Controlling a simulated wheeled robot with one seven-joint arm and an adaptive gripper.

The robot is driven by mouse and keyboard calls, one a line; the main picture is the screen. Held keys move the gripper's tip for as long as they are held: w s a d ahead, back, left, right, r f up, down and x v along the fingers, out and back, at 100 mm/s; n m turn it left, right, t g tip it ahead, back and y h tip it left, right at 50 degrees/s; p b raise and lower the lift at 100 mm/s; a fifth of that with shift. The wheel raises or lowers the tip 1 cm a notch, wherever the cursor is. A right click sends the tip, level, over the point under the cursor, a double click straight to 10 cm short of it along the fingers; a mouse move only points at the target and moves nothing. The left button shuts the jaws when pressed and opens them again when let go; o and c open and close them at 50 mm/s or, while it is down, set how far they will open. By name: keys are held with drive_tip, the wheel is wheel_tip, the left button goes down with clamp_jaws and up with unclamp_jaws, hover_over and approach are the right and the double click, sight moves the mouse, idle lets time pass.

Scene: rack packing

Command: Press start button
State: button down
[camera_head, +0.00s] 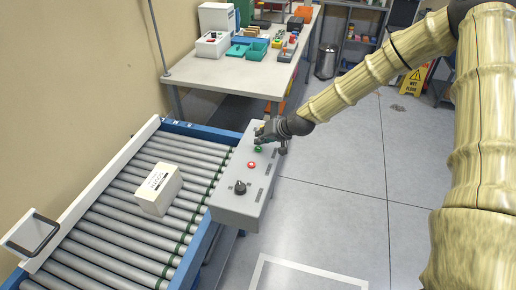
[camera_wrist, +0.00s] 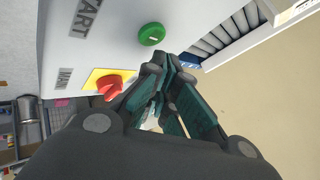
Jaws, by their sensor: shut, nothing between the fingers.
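The green start button (camera_head: 258,149) is a round cap on a grey control box (camera_head: 233,208) at the right side of the roller conveyor. In the wrist view the green button (camera_wrist: 152,34) lies just beyond my fingertips, beside the word START on the panel (camera_wrist: 120,50). My gripper (camera_head: 261,137) is shut and empty at the far end of the box, close to the button. In the wrist view my gripper (camera_wrist: 160,66) points toward the panel, its tips near the button's lower edge. I cannot tell whether they touch it.
A red button (camera_head: 251,165) and a black knob (camera_head: 240,187) sit nearer on the box. A red switch on a yellow plate (camera_wrist: 110,88) is beside my fingers. A cream carton (camera_head: 158,189) stands on the conveyor rollers (camera_head: 120,235). A workbench (camera_head: 225,76) stands behind.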

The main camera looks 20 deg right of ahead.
sight(260, 147)
drive_tip(key=shift+r+p, duration=1.25)
drive_tip(key=shift+r, duration=1.15)
